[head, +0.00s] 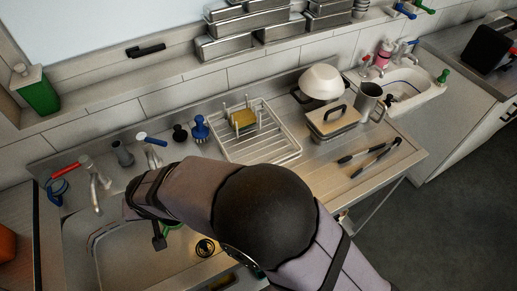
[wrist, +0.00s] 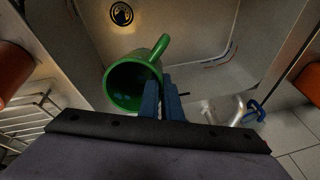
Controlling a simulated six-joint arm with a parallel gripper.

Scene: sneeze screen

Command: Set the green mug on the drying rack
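The green mug (wrist: 122,88) is large in the wrist view, its open mouth facing the camera and its handle at the upper right. The blue fingers of my gripper (wrist: 162,98) are close together across its near right rim, one over the mouth and one outside. The mug appears held over the sink (wrist: 195,30). In the head view only a small green part of it (head: 172,236) shows past my arm; the fingers are hidden there. The white wire drying rack (head: 262,152) stands on the counter, with a yellow sponge (head: 243,118) at its back. Its front-left part is clear.
Left of the rack stand a blue brush (head: 200,130) and taps (head: 95,185). To its right are a lidded container (head: 333,122), a white bowl (head: 321,82), a metal pitcher (head: 368,100) and black tongs (head: 370,158). Metal pans (head: 240,45) line the shelf behind.

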